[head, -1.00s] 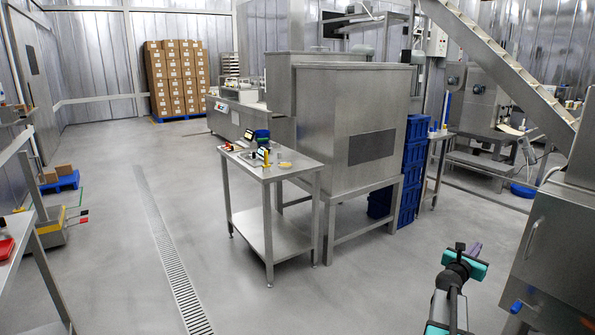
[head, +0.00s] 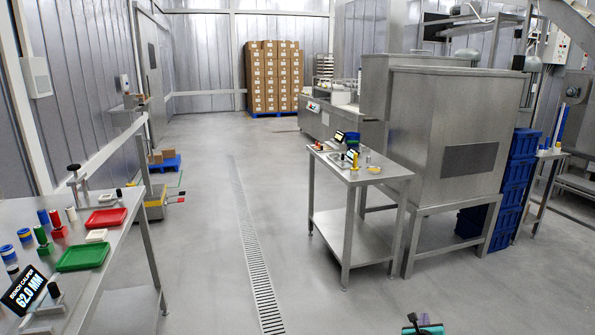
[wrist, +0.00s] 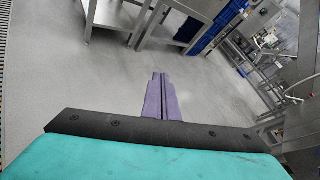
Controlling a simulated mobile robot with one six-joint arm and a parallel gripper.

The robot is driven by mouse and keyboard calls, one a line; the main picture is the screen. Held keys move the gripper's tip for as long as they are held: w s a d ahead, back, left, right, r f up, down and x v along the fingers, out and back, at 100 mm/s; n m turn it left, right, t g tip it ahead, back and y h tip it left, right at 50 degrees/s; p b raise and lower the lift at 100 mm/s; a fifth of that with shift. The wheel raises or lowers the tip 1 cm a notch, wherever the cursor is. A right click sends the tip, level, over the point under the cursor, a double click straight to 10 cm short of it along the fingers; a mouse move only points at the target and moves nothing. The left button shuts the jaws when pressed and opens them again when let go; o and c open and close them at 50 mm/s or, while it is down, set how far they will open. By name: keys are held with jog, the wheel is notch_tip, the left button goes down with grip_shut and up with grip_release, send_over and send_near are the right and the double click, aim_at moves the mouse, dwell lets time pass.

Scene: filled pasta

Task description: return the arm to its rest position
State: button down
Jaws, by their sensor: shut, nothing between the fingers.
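In the wrist view my gripper (wrist: 158,96) shows two purple fingers pressed together, with nothing between them. They point out over bare grey floor (wrist: 75,85), and nothing touches them.
A steel table (head: 345,178) with small items stands ahead, beside a large steel machine (head: 455,130). A bench (head: 110,262) with red and green trays is at left. Blue crates (head: 516,180) stand right. The floor around the drain (head: 255,265) is clear.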

jog(key=s+a+f+n+g+y, duration=0.1)
jog(key=a+f+n+y, duration=0.25)
jog(key=a+f, duration=0.4)
jog(key=s+a+f+n+y, duration=0.2)
jog(key=a+f+n, duration=0.25)
jog(key=a, duration=0.65)
jog(key=s+a+f+n+g+y, duration=0.35)
jog(key=s+a+f+n, duration=0.65)
jog(key=a, duration=0.4)
jog(key=s+a+f+n+g, duration=0.2)
jog(key=s, duration=0.4)
jog(key=s+a+f+n+g, duration=0.2)
jog(key=s+n+g, duration=0.1)
jog(key=s, duration=0.3)
jog(key=s+d+n+g+h, duration=0.1)
jog(key=s+d+n+g, duration=0.1)
jog(key=s+n+g, duration=0.2)
jog(key=s+d+r+n+g+h, duration=0.1)
jog(key=s+n+g, duration=0.3)
jog(key=s+n, duration=0.6)
jog(key=s+d, duration=0.1)
jog(key=s, duration=0.5)
jog(key=shift+s+d, duration=0.15)
jog(key=shift+s, duration=0.25)
